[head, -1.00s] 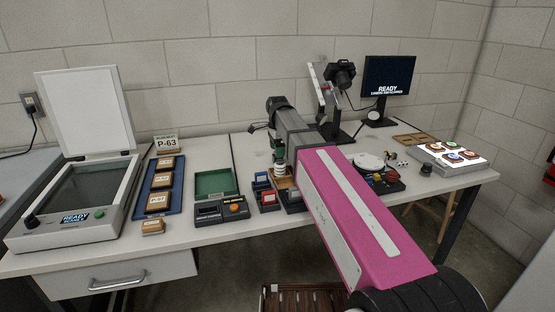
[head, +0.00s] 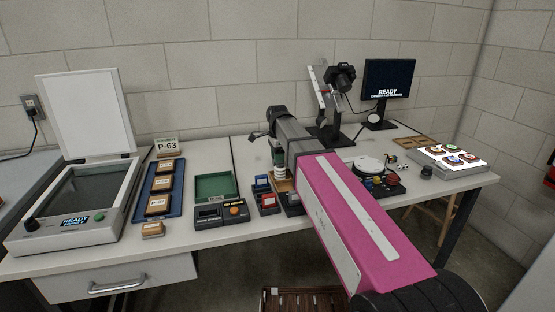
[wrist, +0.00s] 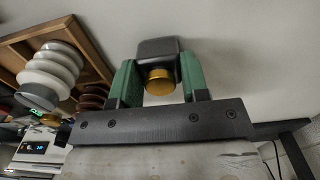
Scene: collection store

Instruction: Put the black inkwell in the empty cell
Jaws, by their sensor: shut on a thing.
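The black inkwell (wrist: 158,52) with its gold cap shows in the wrist view between the green fingers of my gripper (wrist: 158,82). The gripper is shut on it, cap towards the camera, with pale table surface behind. In the head view my gripper (head: 277,156) points down over the middle of the table; the inkwell cannot be made out there. A wooden tray (wrist: 52,26) with cells lies to the left in the wrist view; its edge shows below my gripper in the head view (head: 284,185). I cannot tell which cell is empty.
A white ribbed piece (wrist: 48,75) stands at the tray, close left of the gripper in the wrist view. Small red and blue boxes (head: 268,203), a green tray (head: 216,186) and a dark control box (head: 221,213) sit to the left. A round white turntable (head: 369,164) is right.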

